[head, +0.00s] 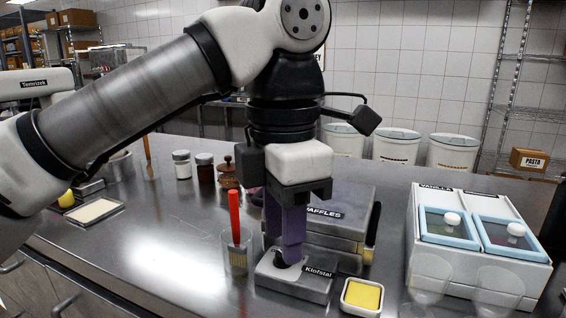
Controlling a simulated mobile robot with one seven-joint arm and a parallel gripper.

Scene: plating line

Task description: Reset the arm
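My gripper (288,240) points straight down, just right of the picture's middle, at the end of my raised and bent arm. A purple upright piece (294,226) shows below the gripper's dark jaws, and its lower end is at the opening of a grey metal base (300,284) labelled "Klofstal". I cannot tell if this piece is part of the fingers or a thing between them. The gap between the fingers is not clearly visible.
A red-handled brush (234,220) stands in a clear cup close left. The waffle maker (350,232) is close behind. A yellow-filled dish (362,296) is front right, and a white box with blue-framed lids (428,275) further right.

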